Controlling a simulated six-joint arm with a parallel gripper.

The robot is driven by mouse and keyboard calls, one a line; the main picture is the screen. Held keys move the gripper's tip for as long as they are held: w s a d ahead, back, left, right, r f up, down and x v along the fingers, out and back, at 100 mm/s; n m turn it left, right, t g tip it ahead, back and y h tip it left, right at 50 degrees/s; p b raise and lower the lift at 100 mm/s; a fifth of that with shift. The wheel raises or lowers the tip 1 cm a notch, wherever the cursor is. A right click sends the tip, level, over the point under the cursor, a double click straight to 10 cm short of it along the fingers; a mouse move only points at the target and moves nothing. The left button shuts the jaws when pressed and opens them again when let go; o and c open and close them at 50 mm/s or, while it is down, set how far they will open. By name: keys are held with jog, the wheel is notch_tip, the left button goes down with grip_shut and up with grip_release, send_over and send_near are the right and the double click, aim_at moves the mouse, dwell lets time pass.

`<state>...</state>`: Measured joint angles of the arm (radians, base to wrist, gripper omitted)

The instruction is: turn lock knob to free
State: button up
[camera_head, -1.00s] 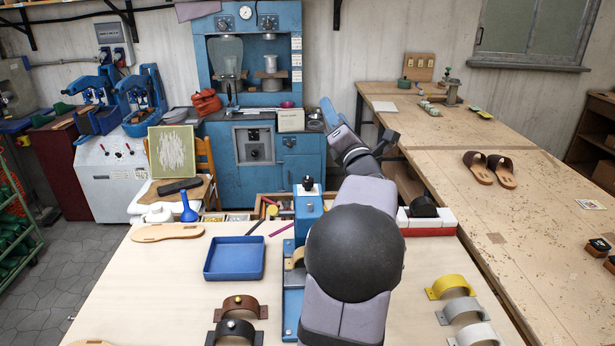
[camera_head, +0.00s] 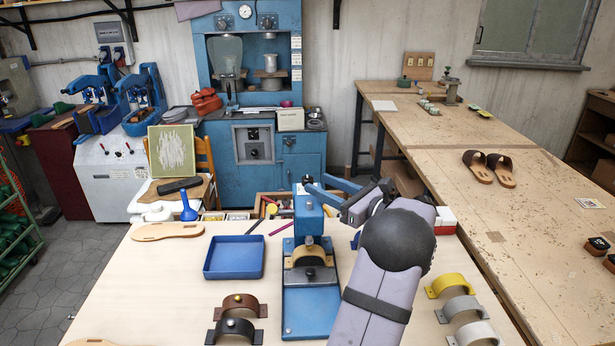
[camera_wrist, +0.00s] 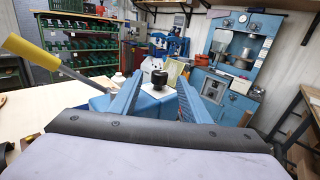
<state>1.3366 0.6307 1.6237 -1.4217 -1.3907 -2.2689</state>
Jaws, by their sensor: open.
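A blue clamp fixture (camera_head: 309,218) stands on the pale table, its base plate reaching toward me. A small black knob (camera_head: 307,180) sits on top of its column; it also shows in the wrist view (camera_wrist: 159,77). I take it for the lock knob. My gripper (camera_head: 314,186) comes in level from the right at the column's top. Its two blue fingers are apart in the wrist view (camera_wrist: 160,80), with the black knob between their tips. I cannot tell whether either finger touches it. A tan strap (camera_head: 308,253) lies over the form in the fixture.
A yellow-handled lever (camera_wrist: 28,52) rises at the left in the wrist view. A blue tray (camera_head: 234,258) and brown and black straps (camera_head: 237,303) lie left of the fixture. Yellow, grey and white straps (camera_head: 452,286) lie right. A blue funnel (camera_head: 188,207) stands behind.

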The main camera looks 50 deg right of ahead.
aim_at(311, 180)
jog(key=w+p, duration=0.2)
jog(key=w, duration=0.2)
jog(key=shift+w+r, duration=0.15)
jog(key=shift+w, duration=0.15)
jog(key=shift+w+p, duration=0.4)
jog(key=shift+w, duration=0.3)
jog(key=c, duration=1)
